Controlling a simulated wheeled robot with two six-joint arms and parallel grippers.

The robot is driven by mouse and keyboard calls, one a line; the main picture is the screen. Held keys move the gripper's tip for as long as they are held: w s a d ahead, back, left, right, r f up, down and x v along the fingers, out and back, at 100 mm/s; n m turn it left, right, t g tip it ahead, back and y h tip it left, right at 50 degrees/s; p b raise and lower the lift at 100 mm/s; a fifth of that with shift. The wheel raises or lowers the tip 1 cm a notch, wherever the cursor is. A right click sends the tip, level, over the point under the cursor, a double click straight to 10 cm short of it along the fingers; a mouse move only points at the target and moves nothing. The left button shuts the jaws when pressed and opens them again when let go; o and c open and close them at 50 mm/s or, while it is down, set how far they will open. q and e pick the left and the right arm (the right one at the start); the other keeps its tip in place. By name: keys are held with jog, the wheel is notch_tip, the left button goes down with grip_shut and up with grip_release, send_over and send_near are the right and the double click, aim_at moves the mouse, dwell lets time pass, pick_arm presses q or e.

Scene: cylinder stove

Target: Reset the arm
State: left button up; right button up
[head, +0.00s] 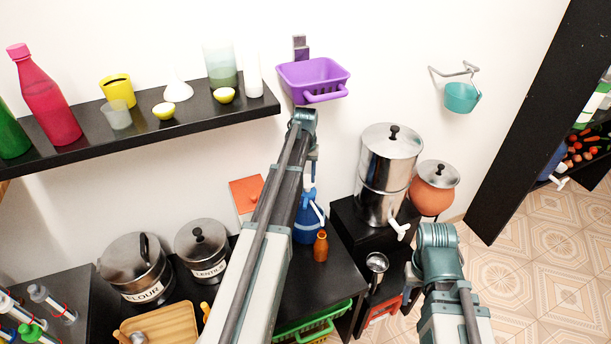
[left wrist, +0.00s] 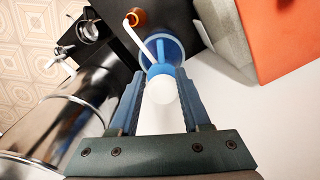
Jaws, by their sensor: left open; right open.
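My left arm reaches up through the middle of the head view and bends down at its top. My left gripper (head: 309,178) points down just above a blue bottle (head: 307,226) with a white spout, on the black counter. In the left wrist view my left gripper (left wrist: 161,72) is open. The blue bottle (left wrist: 172,48) shows between and beyond its fingers, with a round white top close to them. I cannot tell whether the fingers touch it. My right arm shows at the lower right of the head view; its gripper jaws cannot be made out.
A brown bottle (head: 321,246) stands beside the blue one. A steel dispenser (head: 387,170) and a clay pot (head: 434,190) stand to the right. A purple basket (head: 313,78) hangs above my left wrist. A black shelf (head: 180,118) is at left. Tiled floor (head: 545,260) is clear at right.

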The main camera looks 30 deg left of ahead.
dwell(0.3)
pick_arm(q)
jog(key=s+d+f+m+b, duration=0.2)
jog(key=s+d+f+b, duration=0.1)
jog(key=s+d, duration=0.5)
jog(key=s+d+f+m+b, duration=0.3)
jog(key=s+d, duration=0.6)
jog(key=d, duration=0.3)
jog(key=s+d+f+m+y+b, duration=0.1)
jog(key=s+d+f+m+b, duration=0.1)
jog(key=s+d, duration=0.7)
jog(key=shift+s+d+f+m+b, duration=0.15)
jog(key=shift+d+f+m+b, duration=0.3)
jog(key=shift+d, duration=0.6)
